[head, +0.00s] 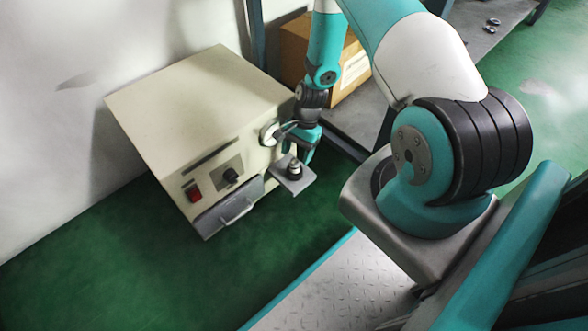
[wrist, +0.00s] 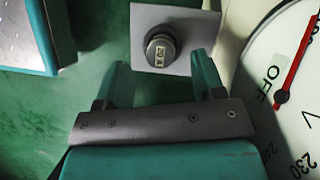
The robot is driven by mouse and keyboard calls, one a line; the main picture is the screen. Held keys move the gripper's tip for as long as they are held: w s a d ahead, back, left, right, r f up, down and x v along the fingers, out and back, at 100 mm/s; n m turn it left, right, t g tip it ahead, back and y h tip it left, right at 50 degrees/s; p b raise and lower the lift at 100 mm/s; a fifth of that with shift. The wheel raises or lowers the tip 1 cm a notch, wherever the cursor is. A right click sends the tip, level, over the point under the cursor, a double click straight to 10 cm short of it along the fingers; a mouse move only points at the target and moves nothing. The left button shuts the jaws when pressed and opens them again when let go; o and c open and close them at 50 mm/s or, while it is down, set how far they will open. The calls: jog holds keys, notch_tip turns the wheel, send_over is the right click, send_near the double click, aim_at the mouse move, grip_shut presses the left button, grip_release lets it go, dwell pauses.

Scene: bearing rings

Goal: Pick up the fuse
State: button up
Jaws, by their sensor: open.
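The fuse (wrist: 160,52) is a short round dark cap with a pale label, seated on a small grey plate (wrist: 198,30) in the wrist view. In the head view the fuse (head: 295,169) stands on the plate (head: 305,181) that juts from the beige cabinet's front right. My gripper (wrist: 161,62) is open, with one teal finger to each side of the fuse's near end in the picture. In the head view my gripper (head: 299,150) is just above and beside the fuse. I cannot tell whether the fingers touch it; nothing is held.
The beige cabinet (head: 195,105) has a red switch (head: 193,193), a black knob (head: 231,175) and a handled drawer (head: 232,210). A white dial (wrist: 292,120) reading OFF is close on the right. Green floor lies in front.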

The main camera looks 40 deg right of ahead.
aim_at(295, 161)
jog(key=b+x, duration=0.1)
jog(key=x, duration=0.2)
jog(key=shift+a+f, duration=0.1)
jog(key=shift+f, duration=0.15)
jog(key=shift+r, duration=0.15)
jog(key=c, duration=1)
